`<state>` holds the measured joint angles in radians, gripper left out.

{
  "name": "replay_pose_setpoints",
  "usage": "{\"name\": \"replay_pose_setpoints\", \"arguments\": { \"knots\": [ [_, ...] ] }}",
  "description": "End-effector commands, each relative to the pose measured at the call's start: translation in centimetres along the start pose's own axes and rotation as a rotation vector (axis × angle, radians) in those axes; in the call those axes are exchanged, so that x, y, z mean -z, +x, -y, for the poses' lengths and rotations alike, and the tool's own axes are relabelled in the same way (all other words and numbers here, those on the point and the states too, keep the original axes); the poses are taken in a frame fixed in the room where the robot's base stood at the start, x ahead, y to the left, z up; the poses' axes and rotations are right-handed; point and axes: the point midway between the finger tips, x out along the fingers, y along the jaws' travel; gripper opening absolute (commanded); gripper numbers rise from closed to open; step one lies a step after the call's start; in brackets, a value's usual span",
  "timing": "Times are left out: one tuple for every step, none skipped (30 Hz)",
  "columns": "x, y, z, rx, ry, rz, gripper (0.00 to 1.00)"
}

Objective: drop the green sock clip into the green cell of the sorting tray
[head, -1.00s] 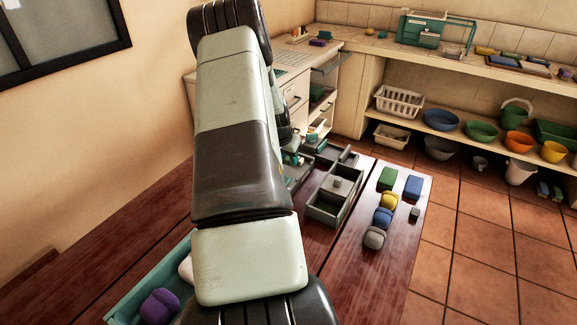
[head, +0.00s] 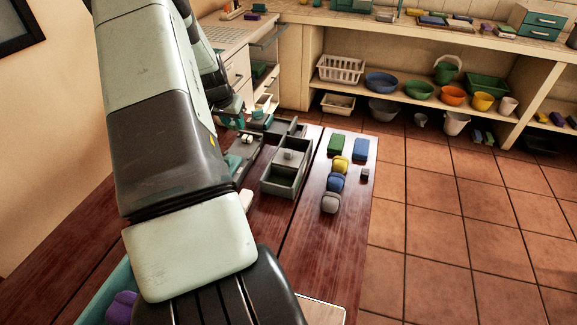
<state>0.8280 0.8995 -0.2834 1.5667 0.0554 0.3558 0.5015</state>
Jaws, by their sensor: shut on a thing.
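My gripper (head: 230,110) is at the far end of my arm, small and partly hidden behind the arm's links. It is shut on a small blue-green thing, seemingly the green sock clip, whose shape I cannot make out. Below it on the wooden table is a low grey tray (head: 243,150) with small pale pieces in it, partly covered by my arm. To its right stands a deeper grey divided box (head: 284,181) with a small grey block in it. I cannot tell which is the sorting tray, and no green cell shows clearly.
Green (head: 339,144) and blue (head: 361,149) blocks, yellow (head: 340,165), blue and grey rounded pieces, and a small dark cube stand at the table's right. A teal bin (head: 97,303) with a purple thing is at lower left. Shelves with basins line the back.

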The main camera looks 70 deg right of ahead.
Motion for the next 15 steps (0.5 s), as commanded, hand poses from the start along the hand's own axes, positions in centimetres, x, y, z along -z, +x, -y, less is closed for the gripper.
{"name": "replay_pose_setpoints", "arguments": {
  "knots": [
    [0.0, 0.0, 0.0, 0.000, 0.000, 0.000, 0.07],
    [0.0, 0.0, 0.0, 0.000, 0.000, 0.000, 0.07],
    [0.0, 0.0, 0.0, 0.000, 0.000, 0.000, 0.07],
    [0.0, 0.0, 0.0, 0.000, 0.000, 0.000, 0.07],
    [0.0, 0.0, 0.0, 0.000, 0.000, 0.000, 0.07],
    [0.0, 0.0, 0.0, 0.000, 0.000, 0.000, 0.07],
    [0.0, 0.0, 0.0, 0.000, 0.000, 0.000, 0.07],
    [0.0, 0.0, -0.1, 0.000, 0.001, 0.000, 0.07],
    [0.0, 0.1, -0.3, -0.002, 0.002, 0.000, 0.07],
    [0.0, 0.1, -0.7, -0.003, 0.003, -0.001, 0.07],
    [-0.1, 0.1, -1.2, -0.005, 0.005, -0.001, 0.07],
    [-0.2, 0.2, -2.2, -0.009, 0.007, 0.000, 0.07],
    [-0.3, 0.3, -3.0, -0.012, 0.008, 0.000, 0.07],
    [-0.5, 0.4, -4.0, -0.014, 0.011, 0.001, 0.07],
    [-0.8, 0.5, -5.4, -0.017, 0.012, 0.000, 0.07]
  ]
}}
